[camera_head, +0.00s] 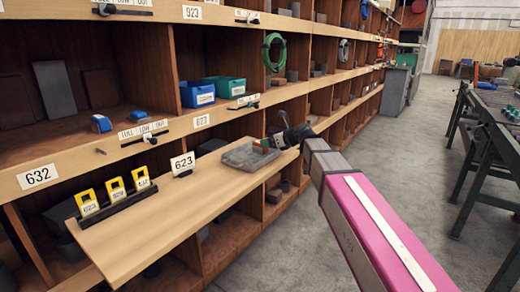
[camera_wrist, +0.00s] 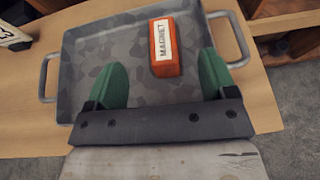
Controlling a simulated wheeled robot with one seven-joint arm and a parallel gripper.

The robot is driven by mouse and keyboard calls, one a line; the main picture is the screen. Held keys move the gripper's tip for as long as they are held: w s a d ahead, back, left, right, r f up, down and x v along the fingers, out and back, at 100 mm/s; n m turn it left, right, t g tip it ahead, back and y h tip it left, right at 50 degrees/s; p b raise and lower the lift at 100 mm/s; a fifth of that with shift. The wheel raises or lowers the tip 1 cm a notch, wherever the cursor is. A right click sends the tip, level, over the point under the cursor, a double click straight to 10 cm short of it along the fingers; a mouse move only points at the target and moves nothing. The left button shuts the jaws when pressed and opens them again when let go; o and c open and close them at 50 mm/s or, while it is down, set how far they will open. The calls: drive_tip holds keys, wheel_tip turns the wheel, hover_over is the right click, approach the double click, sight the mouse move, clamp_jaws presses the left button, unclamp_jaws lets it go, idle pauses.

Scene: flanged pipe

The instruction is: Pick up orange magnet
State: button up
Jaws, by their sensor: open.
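The orange magnet (camera_wrist: 164,58) is a small block with a white label reading MAGNET. In the wrist view it lies in a grey tray (camera_wrist: 88,60) with handles on both sides. My gripper (camera_wrist: 164,75) is open, its two green fingers spread with the magnet between and just beyond them, nearer the right finger. I cannot tell whether a finger touches it. In the head view my gripper (camera_head: 272,143) is over the tray (camera_head: 243,156) at the end of the wooden shelf board. The magnet is too small to make out clearly there.
The tray sits on a pull-out board (camera_head: 165,205) with a 623 sign (camera_head: 183,163) and several yellow tags (camera_head: 115,189) in a black holder. Shelves with blue (camera_head: 198,95) and green bins (camera_head: 226,86) rise behind. A workbench (camera_head: 497,120) stands right, across open floor.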

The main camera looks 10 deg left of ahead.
drive_tip(key=shift+x, duration=3.55)
drive_tip(key=shift+w+d, duration=0.1)
drive_tip(key=c, duration=1.3)
